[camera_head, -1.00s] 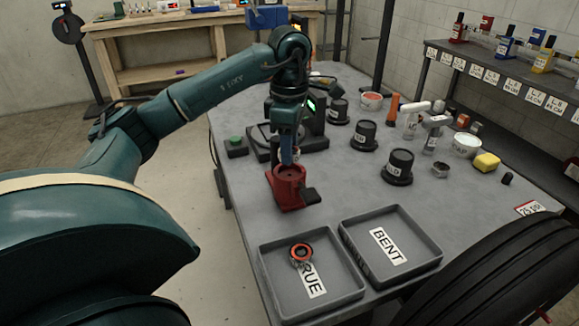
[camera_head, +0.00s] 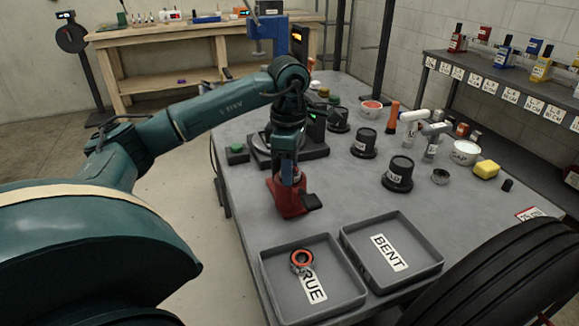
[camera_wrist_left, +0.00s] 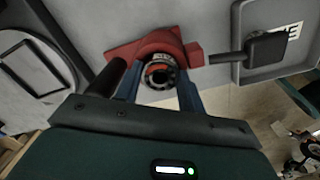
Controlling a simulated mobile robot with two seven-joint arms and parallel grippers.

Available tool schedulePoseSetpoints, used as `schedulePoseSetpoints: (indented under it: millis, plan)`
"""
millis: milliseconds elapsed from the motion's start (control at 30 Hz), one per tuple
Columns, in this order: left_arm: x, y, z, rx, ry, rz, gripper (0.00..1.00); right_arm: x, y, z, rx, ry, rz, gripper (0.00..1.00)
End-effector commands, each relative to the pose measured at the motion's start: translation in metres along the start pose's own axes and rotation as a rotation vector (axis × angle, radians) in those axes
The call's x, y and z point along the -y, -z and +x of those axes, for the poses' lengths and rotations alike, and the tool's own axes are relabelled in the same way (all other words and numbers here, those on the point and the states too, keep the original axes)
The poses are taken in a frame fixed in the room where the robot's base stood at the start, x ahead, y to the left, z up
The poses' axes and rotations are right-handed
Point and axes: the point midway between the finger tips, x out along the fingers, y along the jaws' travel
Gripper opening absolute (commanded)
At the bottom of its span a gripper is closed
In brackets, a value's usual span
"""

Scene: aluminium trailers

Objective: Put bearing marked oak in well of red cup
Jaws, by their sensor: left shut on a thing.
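The red cup (camera_head: 290,204) stands on its red base near the table's left side; it also shows in the left wrist view (camera_wrist_left: 172,42). My left gripper (camera_head: 289,178) points down at the cup's top. In the left wrist view my gripper (camera_wrist_left: 159,84) is shut on a bearing (camera_wrist_left: 160,73), a steel ring with orange-red inside, held at the cup's well. I cannot tell how deep it sits, and no oak marking is readable. Another bearing with an orange ring (camera_head: 301,260) lies in the TRUE tray. My right gripper is not in view.
The TRUE tray (camera_head: 342,297) and BENT tray (camera_head: 431,268) lie at the table's front. A dark device (camera_head: 262,152) stands behind the cup.

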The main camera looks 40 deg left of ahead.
Motion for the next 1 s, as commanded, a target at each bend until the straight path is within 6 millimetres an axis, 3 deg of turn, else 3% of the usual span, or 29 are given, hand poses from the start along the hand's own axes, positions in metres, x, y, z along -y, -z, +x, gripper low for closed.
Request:
schedulePoseSetpoints:
  millis: [33, 133, 167, 400, 733, 867, 1000]
  plan:
    - [0.006, -0.001, 0.020, -0.015, 0.028, 0.005, 0.15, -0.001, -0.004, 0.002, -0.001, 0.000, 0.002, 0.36]
    - [0.006, -0.002, 0.020, -0.014, 0.027, 0.005, 0.15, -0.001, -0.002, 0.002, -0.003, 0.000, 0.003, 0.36]
    - [0.006, -0.002, 0.020, -0.014, 0.028, 0.005, 0.42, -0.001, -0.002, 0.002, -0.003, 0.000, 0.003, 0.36]
    - [0.006, -0.003, 0.021, -0.012, 0.030, 0.005, 0.61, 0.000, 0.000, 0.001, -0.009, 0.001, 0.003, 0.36]
    - [0.007, -0.003, 0.014, -0.011, 0.032, 0.008, 0.61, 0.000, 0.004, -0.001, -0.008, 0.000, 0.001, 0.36]
    - [0.006, -0.004, -0.003, -0.011, 0.031, 0.009, 0.61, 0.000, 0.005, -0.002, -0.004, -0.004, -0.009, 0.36]
    - [0.004, -0.004, -0.037, -0.010, 0.024, 0.008, 0.61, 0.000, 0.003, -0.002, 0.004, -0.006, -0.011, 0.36]
